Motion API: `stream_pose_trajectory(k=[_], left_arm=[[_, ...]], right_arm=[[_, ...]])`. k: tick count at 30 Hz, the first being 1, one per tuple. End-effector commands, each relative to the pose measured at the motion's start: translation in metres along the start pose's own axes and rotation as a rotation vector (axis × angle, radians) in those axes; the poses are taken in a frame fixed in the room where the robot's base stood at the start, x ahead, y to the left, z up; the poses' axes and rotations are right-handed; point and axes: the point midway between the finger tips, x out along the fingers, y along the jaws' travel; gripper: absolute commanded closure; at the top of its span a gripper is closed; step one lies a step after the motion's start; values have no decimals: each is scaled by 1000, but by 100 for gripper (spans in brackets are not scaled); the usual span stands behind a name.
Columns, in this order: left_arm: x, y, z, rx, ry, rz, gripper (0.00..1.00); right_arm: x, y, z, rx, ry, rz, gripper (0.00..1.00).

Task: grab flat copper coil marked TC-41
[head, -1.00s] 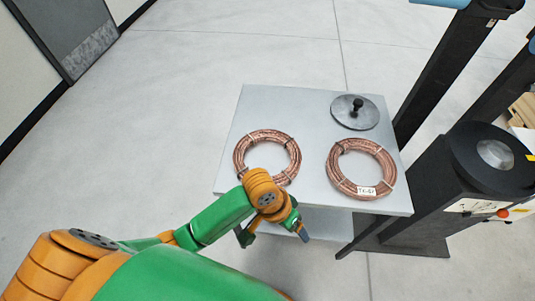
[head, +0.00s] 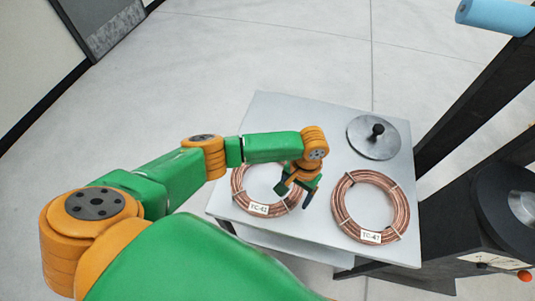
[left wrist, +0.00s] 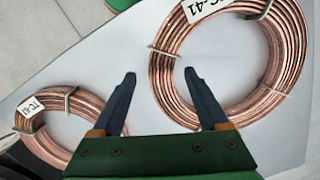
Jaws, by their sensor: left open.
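Two flat copper coils lie on the grey table. The left coil (head: 240,197) has a white tag at its near side, small in the head view. I take it for the large coil (left wrist: 165,70) in the left wrist view, tagged "C-41" with the first letter cut off. The right coil (head: 401,215) has its own tag, hard to read; it shows at lower left in the left wrist view (left wrist: 88,105). My left gripper (head: 294,196) is open and empty, over the left coil's right side. In the left wrist view its fingertips (left wrist: 157,78) are beside the large coil.
A grey disc with a black knob (head: 373,138) sits at the table's far right. A dark machine (head: 480,200) stands to the right of the table (head: 330,125). Open floor (head: 270,50) lies beyond and to the left.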

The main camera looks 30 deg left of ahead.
Motion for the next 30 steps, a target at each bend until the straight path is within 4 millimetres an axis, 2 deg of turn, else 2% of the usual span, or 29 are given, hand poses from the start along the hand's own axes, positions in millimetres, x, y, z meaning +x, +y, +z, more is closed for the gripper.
stream_pose_trajectory(k=[3, 9, 15, 18, 30], left_arm=[[13, 0, 0, 0, 2, -2, 23], [14, 0, -1, 1, 3, 0, 23], [14, 0, 0, 1, 3, 0, 77], [13, 0, 0, 1, 3, 0, 100], [13, 0, -1, 2, 3, 0, 100]], right_arm=[[1, 0, 0, 0, 0, 0, 50], [2, 1, -4, 0, 9, 1, 50], [2, 1, -5, 0, 10, 1, 50], [2, 1, -5, 0, 10, 1, 50], [1, 1, -5, 0, 10, 2, 50]])
